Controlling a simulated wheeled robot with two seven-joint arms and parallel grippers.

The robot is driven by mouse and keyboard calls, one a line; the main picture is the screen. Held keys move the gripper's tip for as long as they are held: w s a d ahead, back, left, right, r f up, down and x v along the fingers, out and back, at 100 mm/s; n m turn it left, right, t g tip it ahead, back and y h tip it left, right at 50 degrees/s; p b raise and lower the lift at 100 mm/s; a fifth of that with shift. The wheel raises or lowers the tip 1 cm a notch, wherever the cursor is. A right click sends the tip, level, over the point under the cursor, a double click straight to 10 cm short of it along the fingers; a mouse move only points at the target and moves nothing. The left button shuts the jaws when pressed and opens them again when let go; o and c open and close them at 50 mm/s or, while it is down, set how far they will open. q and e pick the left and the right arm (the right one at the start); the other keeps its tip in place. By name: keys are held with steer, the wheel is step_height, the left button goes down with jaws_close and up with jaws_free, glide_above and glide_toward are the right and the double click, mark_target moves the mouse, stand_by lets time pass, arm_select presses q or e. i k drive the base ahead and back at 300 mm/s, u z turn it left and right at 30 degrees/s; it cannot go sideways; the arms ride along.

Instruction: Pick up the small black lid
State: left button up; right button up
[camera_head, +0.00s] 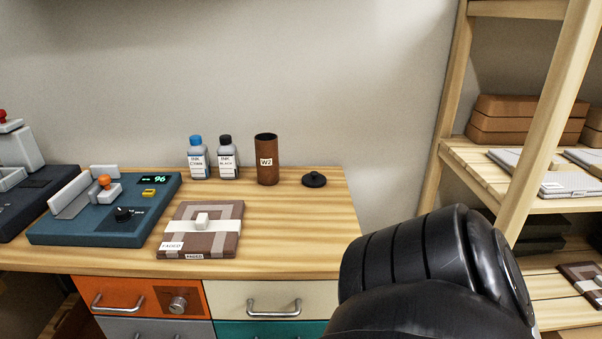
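The small black lid (314,180) lies on the wooden table near its right back edge, with a small knob on top. It stands just right of a brown cylinder labelled W2 (267,161), apart from it. The cylinder is upright and its top is open and dark. A black link of my arm fills the lower right of the view, in front of the table's right end. Neither of my grippers shows in the head view.
Two ink bottles, one blue-capped (197,158) and one black-capped (227,158), stand left of the cylinder. A brown box (201,230) and a blue device (105,212) lie in front. A wooden shelf (450,130) stands at right. Table space before the lid is clear.

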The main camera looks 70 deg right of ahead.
mark_target(314, 179)
steer(key=z, duration=2.2)
